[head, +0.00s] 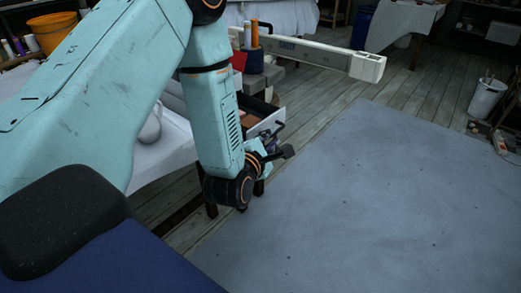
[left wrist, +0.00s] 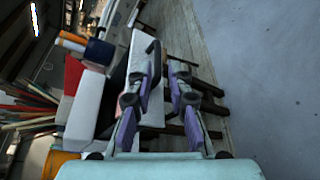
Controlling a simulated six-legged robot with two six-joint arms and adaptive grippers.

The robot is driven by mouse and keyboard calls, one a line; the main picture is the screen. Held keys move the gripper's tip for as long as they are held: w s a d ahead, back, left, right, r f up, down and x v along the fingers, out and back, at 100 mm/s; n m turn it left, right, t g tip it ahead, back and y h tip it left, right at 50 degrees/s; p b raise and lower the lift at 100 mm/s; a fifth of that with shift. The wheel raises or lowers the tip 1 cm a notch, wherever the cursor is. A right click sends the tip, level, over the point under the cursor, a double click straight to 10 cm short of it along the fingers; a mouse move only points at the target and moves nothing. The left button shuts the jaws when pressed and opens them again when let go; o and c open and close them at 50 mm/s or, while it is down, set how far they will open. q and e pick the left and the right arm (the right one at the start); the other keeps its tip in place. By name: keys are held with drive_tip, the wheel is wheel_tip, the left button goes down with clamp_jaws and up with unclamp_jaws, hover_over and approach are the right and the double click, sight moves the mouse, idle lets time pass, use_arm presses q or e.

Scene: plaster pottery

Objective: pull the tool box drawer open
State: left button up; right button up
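The tool box drawer (head: 264,134) has a pale front and a brown side, and stands partly out, with a dark inside showing. In the left wrist view its pale front (left wrist: 143,58) is just ahead of the fingers, with a dark handle (left wrist: 154,50) on it. My left gripper (head: 273,140) is at the drawer front in the head view, partly hidden by my forearm. In the left wrist view the left gripper (left wrist: 163,80) has a gap between its fingertips. The handle is close to the left-hand finger; I cannot tell whether they touch. My right gripper is in neither view.
A dark blue cup (head: 254,61) with orange and white rolls stands behind the drawer. A white bucket (head: 486,98) stands at the right. The grey floor mat (head: 370,200) is clear.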

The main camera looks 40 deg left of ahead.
use_arm(q)
drive_tip(key=v, duration=0.8)
drive_tip(key=shift+s, duration=0.15)
drive_tip(key=s+d+f+m+g+h, duration=0.1)
drive_tip(key=s+d+f+m+g, duration=0.15)
drive_tip(key=f+m, duration=0.45)
drive_tip(key=s+d+f+m+g+h, duration=0.2)
drive_tip(key=s+f+m+g, duration=0.3)
drive_tip(key=m, duration=0.4)
drive_tip(key=s+d+f+m+g, duration=0.1)
drive_tip(key=s+f+m+g, duration=0.2)
drive_tip(key=s, duration=0.6)
drive_tip(key=s+d+f+m+g, duration=0.2)
drive_tip(key=s+f+m+g, duration=0.2)
drive_tip(key=s+f+m, duration=0.3)
wheel_tip(320, 180, down, 2)
drive_tip(key=s, duration=0.3)
drive_tip(key=shift+m, duration=0.4)
